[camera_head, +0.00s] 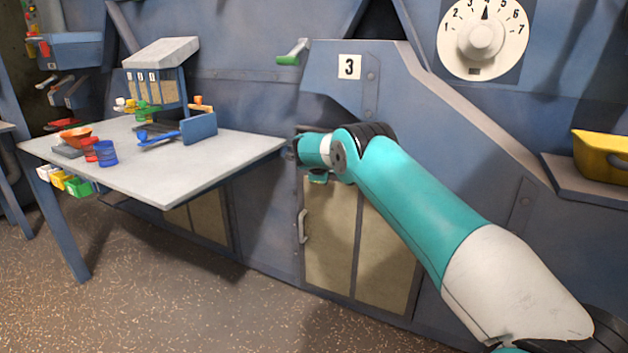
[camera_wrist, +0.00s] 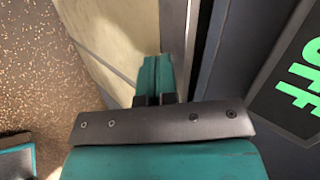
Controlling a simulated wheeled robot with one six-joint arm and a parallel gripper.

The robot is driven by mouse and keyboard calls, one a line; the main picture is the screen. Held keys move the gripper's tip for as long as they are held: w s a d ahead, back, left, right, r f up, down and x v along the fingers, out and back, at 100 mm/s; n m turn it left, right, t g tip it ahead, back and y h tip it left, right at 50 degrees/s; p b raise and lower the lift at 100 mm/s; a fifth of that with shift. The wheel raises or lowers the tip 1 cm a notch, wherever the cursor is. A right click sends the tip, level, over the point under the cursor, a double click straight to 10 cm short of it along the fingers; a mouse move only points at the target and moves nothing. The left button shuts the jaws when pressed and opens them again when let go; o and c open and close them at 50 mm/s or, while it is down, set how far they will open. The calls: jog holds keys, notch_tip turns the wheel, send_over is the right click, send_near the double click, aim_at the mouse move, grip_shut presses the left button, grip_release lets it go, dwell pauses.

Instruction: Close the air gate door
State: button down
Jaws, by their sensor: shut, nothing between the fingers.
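A beige door panel (camera_head: 328,240) with a pale handle (camera_head: 303,226) is set in the blue machine body, below the number 3 plate. I take it as the air gate door, though no label says so. My gripper is mostly hidden behind my arm, near the panel's top. In the wrist view, my gripper (camera_wrist: 155,78) is shut and empty, its teal fingers together beside a beige panel (camera_wrist: 115,35). A grey edge strip and a dark gap (camera_wrist: 196,35) run just right of the fingers. I cannot tell how far the door stands open.
A grey table (camera_head: 220,160) with small coloured parts stands left of the door. A green-tipped lever (camera_head: 290,56) and a dial (camera_head: 481,40) are above. A yellow bin (camera_head: 600,155) sits on a right ledge. A green-lettered sign (camera_wrist: 300,85) is close right. Floor at front left is clear.

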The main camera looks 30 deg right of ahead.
jog(key=shift+w+a, duration=0.15)
jog(key=shift+a, duration=0.15)
jog(key=s+a+r, duration=0.6)
jog(key=a+r, duration=0.1)
jog(key=a, duration=0.3)
jog(key=s+a+r+n+g+y, duration=0.1)
jog(key=s+a+r+n+y, duration=0.3)
jog(key=s+a+n, duration=0.5)
jog(key=s+a+r+n+g+y, duration=0.1)
jog(key=s+a+r+n+y, duration=0.4)
jog(key=s+n, duration=0.55)
jog(key=s+a+n+g+y, duration=0.15)
jog(key=s+a+n, duration=0.4)
jog(key=s, duration=0.95)
jog(key=s+a+n+g, duration=0.25)
jog(key=s+n, duration=0.65)
jog(key=s, duration=0.5)
notch_tip(320, 180, up, 24)
jog(key=p, duration=2.4)
jog(key=shift+s+f+g, duration=0.25)
jog(key=shift+g, duration=0.15)
